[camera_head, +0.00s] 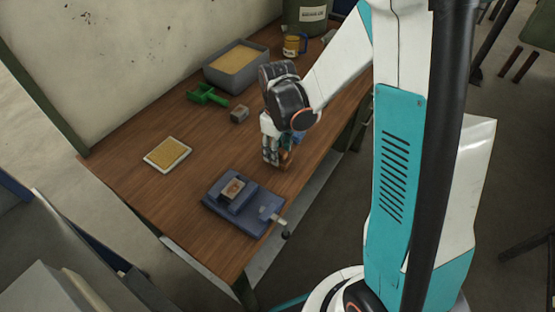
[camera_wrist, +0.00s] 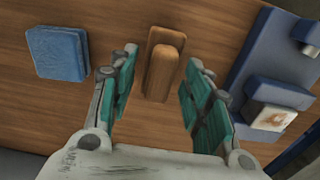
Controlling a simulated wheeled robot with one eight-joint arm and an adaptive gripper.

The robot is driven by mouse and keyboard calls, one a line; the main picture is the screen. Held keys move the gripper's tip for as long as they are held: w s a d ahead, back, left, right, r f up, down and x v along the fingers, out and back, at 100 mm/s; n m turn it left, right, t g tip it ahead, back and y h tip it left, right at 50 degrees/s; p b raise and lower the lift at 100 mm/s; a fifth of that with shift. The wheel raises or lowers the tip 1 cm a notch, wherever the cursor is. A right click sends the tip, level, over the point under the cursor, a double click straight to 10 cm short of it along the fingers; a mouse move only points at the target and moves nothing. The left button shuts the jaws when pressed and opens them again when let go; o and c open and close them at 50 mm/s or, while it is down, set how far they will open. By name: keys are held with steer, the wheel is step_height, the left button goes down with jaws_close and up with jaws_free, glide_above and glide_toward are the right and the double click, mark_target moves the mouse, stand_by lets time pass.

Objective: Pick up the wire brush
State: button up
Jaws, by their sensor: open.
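The wire brush (camera_wrist: 163,68) appears to be the brown wooden piece with a raised grip, lying on the table (camera_wrist: 60,105) in the wrist view. Its bristles are not visible. My gripper (camera_wrist: 161,62) is open above it, with one teal finger on each side and gaps between the fingers and the wood. In the head view my gripper (camera_head: 271,158) points down near the table's right edge. A bit of the brown brush (camera_head: 286,157) shows beside the fingers; the rest is hidden by them.
A blue block (camera_wrist: 57,52) lies left of the brush in the wrist view. A blue vise (camera_head: 222,212) holding a block stands nearby.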

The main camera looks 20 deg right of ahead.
steer(key=shift+f, duration=0.15)
steer(key=shift+c, duration=0.2)
jaws_close()
step_height(320, 180, up, 20)
steer(key=p, duration=0.5)
